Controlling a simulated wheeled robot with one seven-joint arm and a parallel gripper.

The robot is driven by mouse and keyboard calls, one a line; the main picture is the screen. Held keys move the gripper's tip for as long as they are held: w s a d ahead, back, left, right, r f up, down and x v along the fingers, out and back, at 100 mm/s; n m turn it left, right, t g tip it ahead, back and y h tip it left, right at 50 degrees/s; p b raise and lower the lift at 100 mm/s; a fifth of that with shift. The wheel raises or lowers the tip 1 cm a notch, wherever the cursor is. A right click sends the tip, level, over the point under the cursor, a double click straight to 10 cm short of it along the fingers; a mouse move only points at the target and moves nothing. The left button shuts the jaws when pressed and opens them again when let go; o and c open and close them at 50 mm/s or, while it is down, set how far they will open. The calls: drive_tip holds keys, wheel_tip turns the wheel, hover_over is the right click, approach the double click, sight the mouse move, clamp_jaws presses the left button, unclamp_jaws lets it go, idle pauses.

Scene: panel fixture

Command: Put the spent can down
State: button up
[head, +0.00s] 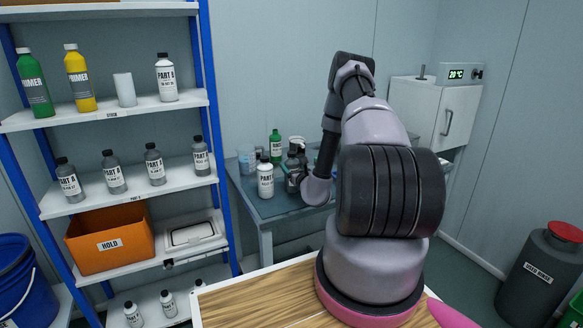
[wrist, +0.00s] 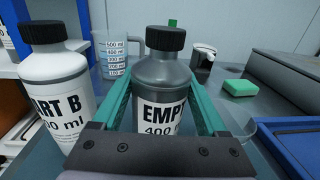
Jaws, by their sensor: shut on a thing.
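The spent can (wrist: 163,75) is a grey bottle with a black cap and a white label reading "EMP…" and "400". In the wrist view it stands upright in the middle, between the teal fingers of my gripper (wrist: 161,98). The fingers are shut on its sides. Its base is hidden behind the gripper body, so I cannot tell whether it touches the table. In the head view my arm reaches over the blue-grey table (head: 262,213) at the back, and hides much of the gripper.
A white PART B bottle (wrist: 57,85) stands close left of the can. A measuring jug (wrist: 115,58) is behind, with a green sponge (wrist: 239,88) and a blue tray (wrist: 291,146) on the right. A shelf rack (head: 160,104) stands left in the head view.

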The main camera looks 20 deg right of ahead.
drive_tip(key=o, duration=1)
drive_tip(key=shift+f, duration=0.1)
drive_tip(key=shift+c, duration=0.2)
drive_tip(key=o, duration=0.3)
drive_tip(key=shift+o, duration=0.2)
